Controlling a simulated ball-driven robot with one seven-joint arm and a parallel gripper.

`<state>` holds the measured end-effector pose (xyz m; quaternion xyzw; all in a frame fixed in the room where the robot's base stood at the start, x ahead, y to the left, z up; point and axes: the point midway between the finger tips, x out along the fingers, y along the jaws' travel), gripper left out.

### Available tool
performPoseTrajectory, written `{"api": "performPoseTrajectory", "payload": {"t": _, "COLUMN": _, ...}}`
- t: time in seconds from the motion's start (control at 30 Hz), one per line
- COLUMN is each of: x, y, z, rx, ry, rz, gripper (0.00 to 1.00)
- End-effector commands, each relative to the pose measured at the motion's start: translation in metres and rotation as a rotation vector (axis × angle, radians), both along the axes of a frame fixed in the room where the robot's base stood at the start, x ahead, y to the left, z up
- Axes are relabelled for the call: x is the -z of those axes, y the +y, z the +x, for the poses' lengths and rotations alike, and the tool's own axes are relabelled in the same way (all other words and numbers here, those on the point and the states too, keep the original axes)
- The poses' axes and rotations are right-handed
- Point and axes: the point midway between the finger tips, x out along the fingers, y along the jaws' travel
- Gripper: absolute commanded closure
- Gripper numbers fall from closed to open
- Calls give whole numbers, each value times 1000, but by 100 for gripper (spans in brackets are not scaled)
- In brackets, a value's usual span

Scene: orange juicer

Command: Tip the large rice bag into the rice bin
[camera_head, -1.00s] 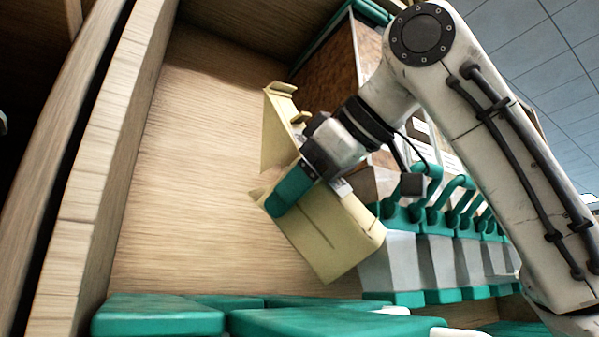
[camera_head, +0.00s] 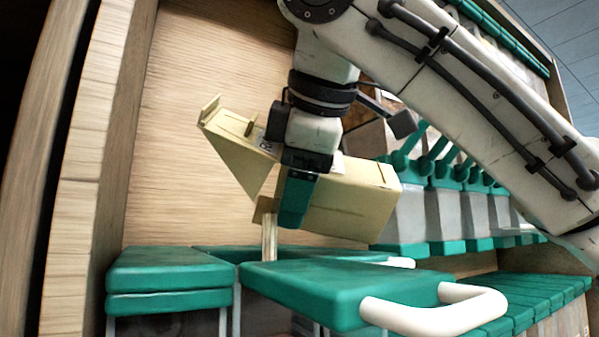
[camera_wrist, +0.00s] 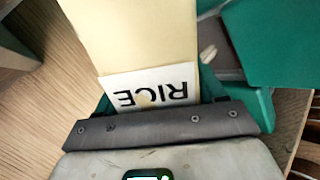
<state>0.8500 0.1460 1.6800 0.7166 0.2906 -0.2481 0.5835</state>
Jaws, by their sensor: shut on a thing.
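The large rice bag (camera_head: 345,195) is a cream, box-like bag, tilted in the air above the green-lidded bins. In the wrist view the bag (camera_wrist: 140,35) fills the top middle, with a white label reading RICE upside down. My gripper (camera_head: 295,200) is shut on the bag, its green finger across the bag's near side. In the wrist view my gripper (camera_wrist: 170,105) sits against the label end. A narrow pale stream (camera_head: 269,238) runs from the bag's low flap down behind a raised-looking green lid (camera_head: 345,285). The bin opening beneath is mostly hidden; I cannot tell its contents.
Other green lids (camera_head: 165,270) lie at the lower left. A white curved handle (camera_head: 440,312) sticks out at the front. A row of grey dispensers (camera_head: 445,210) with green tops stands at the right. A wooden back panel (camera_head: 185,150) is behind the bag.

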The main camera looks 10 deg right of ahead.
Motion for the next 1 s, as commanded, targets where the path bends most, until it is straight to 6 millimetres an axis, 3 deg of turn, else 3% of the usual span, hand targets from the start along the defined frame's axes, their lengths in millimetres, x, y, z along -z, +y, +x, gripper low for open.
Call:
{"api": "performPoseTrajectory", "payload": {"t": 0.3, "x": 18, "y": 6, "z": 0, "rx": -1, "ry": 0, "rz": -167, "gripper": 80}}
{"api": "performPoseTrajectory", "payload": {"t": 0.6, "x": 16, "y": 16, "z": 0, "rx": 1, "ry": 0, "rz": -417, "gripper": 80}}
{"api": "performPoseTrajectory", "payload": {"t": 1.0, "x": 16, "y": 17, "z": 0, "rx": -1, "ry": 3, "rz": -460, "gripper": 80}}
